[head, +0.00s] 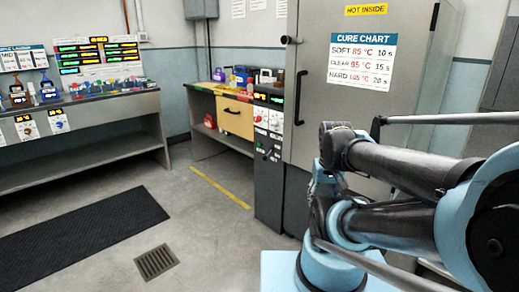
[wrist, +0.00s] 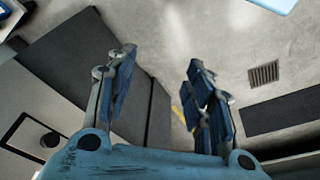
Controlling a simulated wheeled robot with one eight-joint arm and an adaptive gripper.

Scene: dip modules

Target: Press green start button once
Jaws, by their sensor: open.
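A tall grey cure oven (head: 335,85) stands at the centre right in the head view, with a narrow control panel (head: 268,118) on its left side. The panel has lit displays at the top, red-marked dials below them and small controls lower down. A tiny green spot (head: 259,146) shows low on the panel; I cannot tell whether it is the green start button. My gripper (wrist: 162,60) is open and empty in the wrist view, with bare floor between its blue fingers. It is apart from the panel, and the panel's controls are not clear in the wrist view.
My arm fills the lower right of the head view. A bench (head: 100,105) with bottles and coloured parts stands left; a wooden-drawer bench (head: 201,87) stands behind the panel. A black mat (head: 80,235) and floor drain (head: 157,262) lie on the open floor. The oven handle (head: 299,97) sticks out.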

